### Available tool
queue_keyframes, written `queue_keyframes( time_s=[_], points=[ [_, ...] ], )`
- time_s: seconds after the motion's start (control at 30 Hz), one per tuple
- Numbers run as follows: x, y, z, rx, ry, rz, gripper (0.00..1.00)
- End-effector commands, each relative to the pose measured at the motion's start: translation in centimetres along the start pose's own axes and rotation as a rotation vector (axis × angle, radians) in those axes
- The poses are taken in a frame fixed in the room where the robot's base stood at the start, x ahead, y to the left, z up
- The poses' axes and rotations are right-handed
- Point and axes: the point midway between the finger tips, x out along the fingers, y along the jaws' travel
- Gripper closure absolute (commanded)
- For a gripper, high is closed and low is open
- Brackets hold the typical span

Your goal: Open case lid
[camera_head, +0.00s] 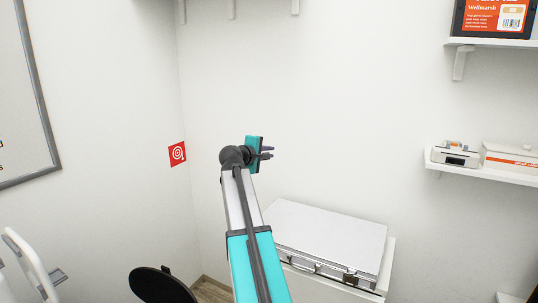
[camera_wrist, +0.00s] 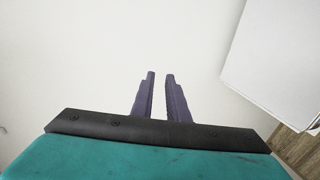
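A flat silver-white case (camera_head: 328,234) lies on a white cabinet (camera_head: 388,262) against the wall in the head view. Its lid is shut, and latches and a handle show along its front edge. My gripper (camera_head: 268,152) is raised above and left of the case in the picture, apart from it. In the wrist view my gripper (camera_wrist: 160,76) has its two dark fingers a little apart, with only pale wall seen between them. A white panel-like surface (camera_wrist: 275,50) is at the upper right of the wrist view; I cannot tell whether it is the case or cabinet.
A shelf (camera_head: 490,169) at the right carries a small device (camera_head: 457,154) and a white box (camera_head: 512,158). A higher shelf holds a dark and orange box (camera_head: 494,18). A black round seat-like object (camera_head: 160,285) stands at the lower left. The wall above the case is clear.

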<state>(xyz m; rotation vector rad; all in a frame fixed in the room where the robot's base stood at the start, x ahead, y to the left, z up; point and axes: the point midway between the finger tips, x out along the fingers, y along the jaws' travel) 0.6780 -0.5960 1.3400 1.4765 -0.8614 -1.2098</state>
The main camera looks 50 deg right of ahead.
Motion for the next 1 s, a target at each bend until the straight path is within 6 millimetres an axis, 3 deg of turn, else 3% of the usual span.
queue_keyframes(
  time_s=[1.0],
  points=[
    [-3.5, 3.1, 0.0, 0.0, 0.0, 0.0, 0.86]
  ],
)
